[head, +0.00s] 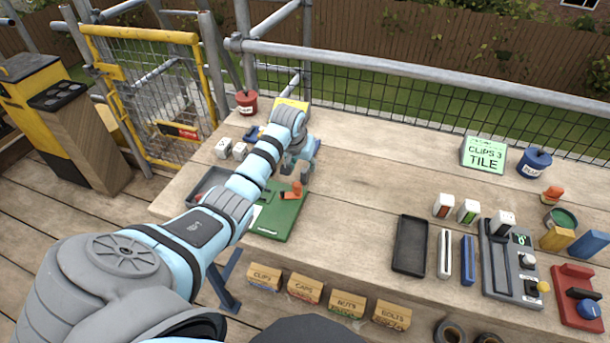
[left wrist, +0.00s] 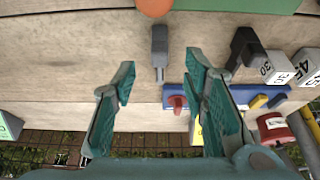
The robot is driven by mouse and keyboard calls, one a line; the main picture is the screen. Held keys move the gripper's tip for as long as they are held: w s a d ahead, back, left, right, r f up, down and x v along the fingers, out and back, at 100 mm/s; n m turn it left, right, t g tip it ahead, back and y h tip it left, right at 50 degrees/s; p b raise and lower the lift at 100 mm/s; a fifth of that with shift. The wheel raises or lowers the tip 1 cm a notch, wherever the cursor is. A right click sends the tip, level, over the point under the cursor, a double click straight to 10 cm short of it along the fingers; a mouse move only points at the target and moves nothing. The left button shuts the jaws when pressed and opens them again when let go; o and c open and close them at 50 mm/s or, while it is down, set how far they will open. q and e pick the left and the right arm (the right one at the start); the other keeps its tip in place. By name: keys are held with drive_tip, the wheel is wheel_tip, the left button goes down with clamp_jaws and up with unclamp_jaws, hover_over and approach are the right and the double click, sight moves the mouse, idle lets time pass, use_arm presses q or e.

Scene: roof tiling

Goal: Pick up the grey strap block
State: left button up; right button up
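A small grey block (left wrist: 159,45) with a narrower end lies on the wooden bench in the left wrist view; I take it for the grey strap block. My left gripper (left wrist: 160,72) is open, its two teal fingers spread to either side of the line of the block. The block's narrow end points between the fingertips, and no finger appears to touch it. In the head view my left gripper (head: 301,163) is over the bench behind the green board (head: 283,222), and I cannot make out the block there. My right gripper is in neither view.
An orange piece (head: 297,188) is at the green board. White-faced blocks (head: 222,148) and a red pot (head: 246,103) stand at the left; a blue holder (left wrist: 240,95) is close beside one finger. A black tray (head: 411,245) lies right; the middle bench is clear.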

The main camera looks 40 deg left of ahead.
sight(305, 169)
use_arm(q)
drive_tip(key=b+x, duration=0.1)
drive_tip(key=x, duration=0.3)
drive_tip(key=shift+w+f+b, duration=0.25)
drive_tip(key=shift+f+b, duration=0.05)
drive_tip(key=shift+b, duration=0.05)
clamp_jaws()
drive_tip(key=shift+r, duration=0.1)
